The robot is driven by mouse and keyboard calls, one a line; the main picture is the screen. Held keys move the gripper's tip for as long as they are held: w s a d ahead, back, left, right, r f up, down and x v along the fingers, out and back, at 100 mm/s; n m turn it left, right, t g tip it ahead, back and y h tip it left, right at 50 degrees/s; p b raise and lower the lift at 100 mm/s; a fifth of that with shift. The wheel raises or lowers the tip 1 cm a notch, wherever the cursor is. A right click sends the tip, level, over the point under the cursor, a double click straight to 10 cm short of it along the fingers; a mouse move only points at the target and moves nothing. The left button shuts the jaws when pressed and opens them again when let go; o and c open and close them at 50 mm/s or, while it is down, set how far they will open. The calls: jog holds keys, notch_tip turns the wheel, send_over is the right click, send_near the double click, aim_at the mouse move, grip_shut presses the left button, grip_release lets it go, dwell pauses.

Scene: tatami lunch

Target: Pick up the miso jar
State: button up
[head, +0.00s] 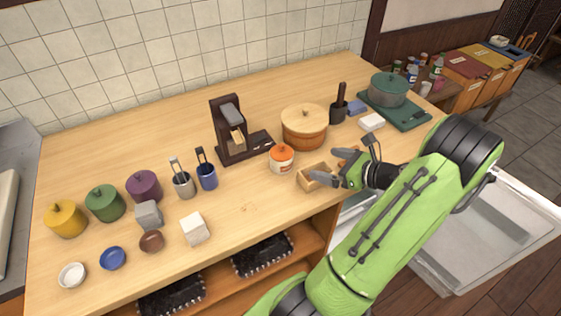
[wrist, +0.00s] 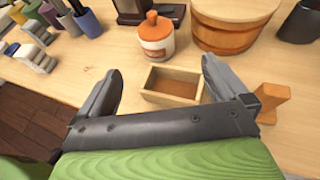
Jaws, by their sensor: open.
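A small white jar with an orange band and an orange knobbed lid (head: 282,159), which looks like the miso jar, stands upright on the wooden counter. It also shows in the wrist view (wrist: 156,42), beyond my fingertips and near the middle. My gripper (head: 336,166) is to the right of the jar, low over the counter, with its fingers spread and apart from the jar. In the wrist view my gripper (wrist: 160,70) is open, and a small open wooden box (wrist: 172,86) shows between its fingers. Nothing is held.
A round lidded wooden tub (head: 304,128) stands behind and right of the jar. A dark brown machine (head: 232,132) is behind and left. An orange-brown wooden block (wrist: 276,103) lies by my right finger. Grey and blue cups (head: 206,176) stand left. Counter in front of the jar is clear.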

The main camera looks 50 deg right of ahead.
aim_at(290, 156)
jog(key=b+x, duration=0.1)
jog(key=x, duration=0.4)
jog(key=b+x, duration=0.1)
jog(key=x, duration=0.4)
jog(key=b+x, duration=0.1)
jog(key=x, duration=0.4)
jog(key=shift+a, duration=0.3)
jog(key=shift+s+r, duration=0.1)
grip_shut()
